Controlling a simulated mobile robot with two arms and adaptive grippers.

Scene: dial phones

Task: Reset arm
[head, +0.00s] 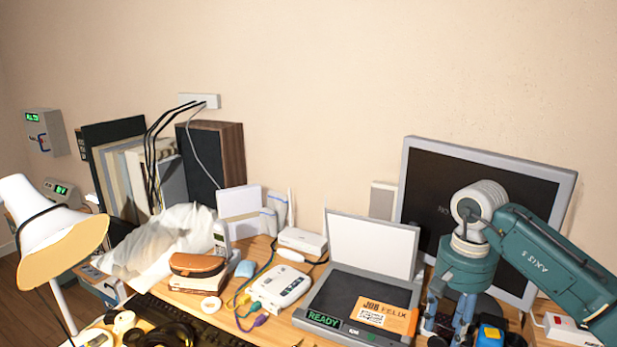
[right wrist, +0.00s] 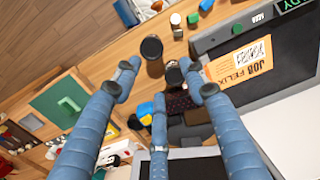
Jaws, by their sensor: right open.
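My right gripper (head: 450,325) points down in front of the dark monitor, to the right of the flat device labelled READY. In the right wrist view its blue fingers (right wrist: 160,75) are spread apart with nothing held between them. Dark round-topped objects (right wrist: 152,48) show below, near the fingertips; I cannot tell what they are. My left gripper is in neither view.
The READY device (head: 350,300) with an orange JOB FELIX card (head: 386,318) lies left of the gripper. The monitor (head: 425,180) stands behind it. A lamp (head: 45,225), speaker (head: 215,155) and white phone-like box (head: 280,287) crowd the desk.

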